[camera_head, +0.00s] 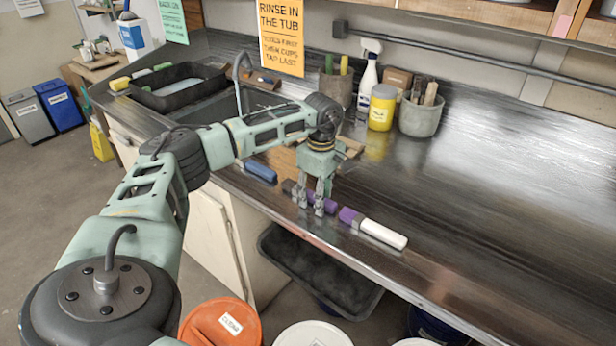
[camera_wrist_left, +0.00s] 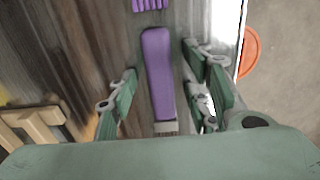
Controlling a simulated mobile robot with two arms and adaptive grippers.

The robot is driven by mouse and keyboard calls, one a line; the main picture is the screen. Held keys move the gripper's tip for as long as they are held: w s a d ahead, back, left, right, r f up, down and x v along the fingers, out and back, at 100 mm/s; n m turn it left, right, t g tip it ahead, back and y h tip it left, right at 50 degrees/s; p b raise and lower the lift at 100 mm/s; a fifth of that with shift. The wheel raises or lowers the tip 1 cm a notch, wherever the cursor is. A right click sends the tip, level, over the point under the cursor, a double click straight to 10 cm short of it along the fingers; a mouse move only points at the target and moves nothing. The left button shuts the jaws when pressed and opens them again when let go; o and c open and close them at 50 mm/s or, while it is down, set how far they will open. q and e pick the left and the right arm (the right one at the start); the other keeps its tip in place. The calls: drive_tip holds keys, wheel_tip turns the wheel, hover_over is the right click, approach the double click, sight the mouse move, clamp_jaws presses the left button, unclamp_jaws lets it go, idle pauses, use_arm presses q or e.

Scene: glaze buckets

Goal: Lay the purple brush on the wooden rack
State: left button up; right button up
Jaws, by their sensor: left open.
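The purple brush (camera_head: 328,206) lies on the dark counter near its front edge. In the left wrist view its purple handle (camera_wrist_left: 158,70) runs between the fingers, with a grey ferrule at the lower end. My left gripper (camera_head: 310,204) is open above the handle, one finger on each side, with gaps to both. The wooden rack (camera_head: 352,147) stands behind the gripper, partly hidden by it. Part of the rack (camera_wrist_left: 28,118) shows at the left of the left wrist view. My right gripper is not in view.
A white-handled brush (camera_head: 383,234) with purple bristles lies just right of the purple brush. A blue item (camera_head: 259,171) lies left. A spray bottle (camera_head: 369,78), yellow jar (camera_head: 382,107) and grey pot (camera_head: 420,117) stand behind. The counter's right side is clear.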

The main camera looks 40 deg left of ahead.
use_arm(q)
drive_tip(key=shift+c, duration=0.2)
clamp_jaws()
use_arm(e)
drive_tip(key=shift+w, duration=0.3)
use_arm(q)
drive_tip(key=shift+r, duration=0.1)
